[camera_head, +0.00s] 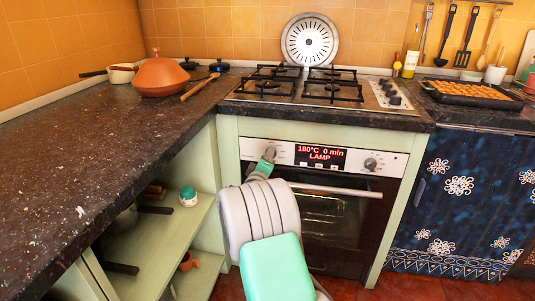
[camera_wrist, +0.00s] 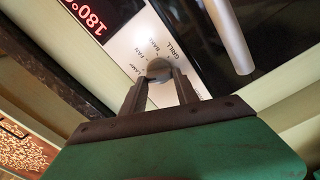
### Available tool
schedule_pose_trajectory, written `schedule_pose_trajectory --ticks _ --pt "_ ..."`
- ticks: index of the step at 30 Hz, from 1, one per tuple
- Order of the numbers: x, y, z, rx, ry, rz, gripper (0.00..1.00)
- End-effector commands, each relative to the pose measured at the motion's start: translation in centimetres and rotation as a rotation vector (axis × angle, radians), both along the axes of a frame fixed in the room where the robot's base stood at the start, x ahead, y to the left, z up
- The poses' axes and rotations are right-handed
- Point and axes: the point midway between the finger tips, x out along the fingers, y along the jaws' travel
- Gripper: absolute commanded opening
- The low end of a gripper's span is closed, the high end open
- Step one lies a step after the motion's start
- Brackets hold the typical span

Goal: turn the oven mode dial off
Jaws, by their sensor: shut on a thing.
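In the wrist view, the mode dial (camera_wrist: 159,68) is a round grey knob beside the labels GRILL, BAKE, FAN and LAMP. My gripper (camera_wrist: 160,84) has its two fingers on either side of this knob and is shut on it. In the head view, my gripper (camera_head: 266,160) is at the left end of the panel and hides the mode dial. The dial's pointer mark cannot be made out.
A second dial (camera_head: 370,164) is at the panel's right. The oven door handle (camera_head: 335,190) runs just below the panel and also shows in the wrist view (camera_wrist: 230,35). The stone countertop (camera_head: 90,150) overhangs open shelves (camera_head: 165,240) left of my arm.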

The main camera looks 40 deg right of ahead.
Motion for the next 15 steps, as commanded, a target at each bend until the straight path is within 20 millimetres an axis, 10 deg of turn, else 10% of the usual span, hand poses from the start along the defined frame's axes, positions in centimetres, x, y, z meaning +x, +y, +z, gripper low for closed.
schedule_pose_trajectory --ticks 15 --pt "-0.05 0.01 -0.19 -0.221 0.293 -0.001 0.00"
